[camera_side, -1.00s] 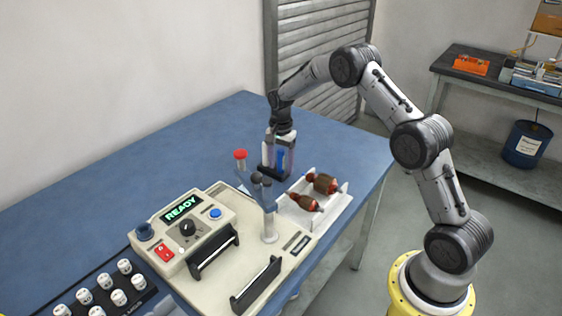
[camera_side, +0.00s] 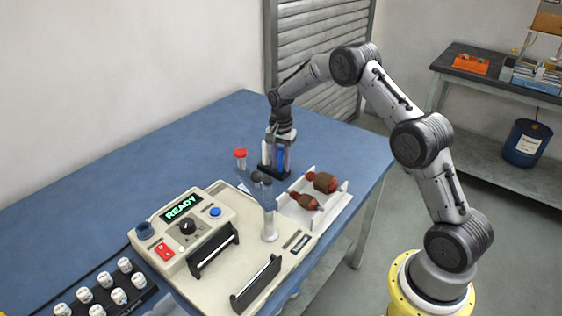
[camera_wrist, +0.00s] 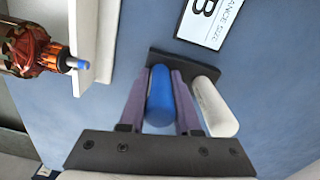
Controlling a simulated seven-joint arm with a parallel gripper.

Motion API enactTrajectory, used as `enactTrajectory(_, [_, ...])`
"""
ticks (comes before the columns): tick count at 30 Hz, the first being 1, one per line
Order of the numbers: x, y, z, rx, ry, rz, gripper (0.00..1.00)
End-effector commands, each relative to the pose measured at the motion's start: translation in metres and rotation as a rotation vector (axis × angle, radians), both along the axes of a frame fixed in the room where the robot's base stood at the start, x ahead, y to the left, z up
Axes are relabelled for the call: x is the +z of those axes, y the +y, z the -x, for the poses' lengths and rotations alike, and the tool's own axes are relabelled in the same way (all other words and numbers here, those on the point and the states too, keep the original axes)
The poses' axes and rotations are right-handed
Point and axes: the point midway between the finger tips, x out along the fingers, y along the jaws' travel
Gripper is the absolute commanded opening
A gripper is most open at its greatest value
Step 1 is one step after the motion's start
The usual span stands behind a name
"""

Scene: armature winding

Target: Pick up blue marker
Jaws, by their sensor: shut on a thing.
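The blue marker (camera_wrist: 160,97) stands in a dark holder (camera_wrist: 184,60) on the blue table. In the wrist view it is between the two purple fingers of my gripper (camera_wrist: 162,95), which is shut on it. In the side view my gripper (camera_side: 277,160) points down over the same holder, and the blue of the marker (camera_side: 281,155) shows between the fingers. The marker's lower end is hidden by the holder and fingers.
A white marker (camera_wrist: 215,106) stands right beside my finger in the holder. A white tray (camera_side: 335,205) with two copper armatures (camera_side: 325,182) lies close by. The winding machine (camera_side: 190,222) and a red-capped item (camera_side: 240,157) stand to the left. Open table lies behind.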

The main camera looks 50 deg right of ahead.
Motion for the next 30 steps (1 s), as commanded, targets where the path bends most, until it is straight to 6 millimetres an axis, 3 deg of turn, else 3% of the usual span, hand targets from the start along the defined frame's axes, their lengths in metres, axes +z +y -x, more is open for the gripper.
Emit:
enactTrajectory(5, [0.010,0.000,-0.001,0.000,-0.003,0.001,0.00])
enactTrajectory(10, [0.034,0.000,-0.001,0.000,-0.005,0.002,0.00])
enactTrajectory(19, [0.096,0.016,0.050,0.000,-0.005,0.002,0.00])
enactTrajectory(30, [0.122,0.036,0.115,0.000,-0.002,0.001,0.00])
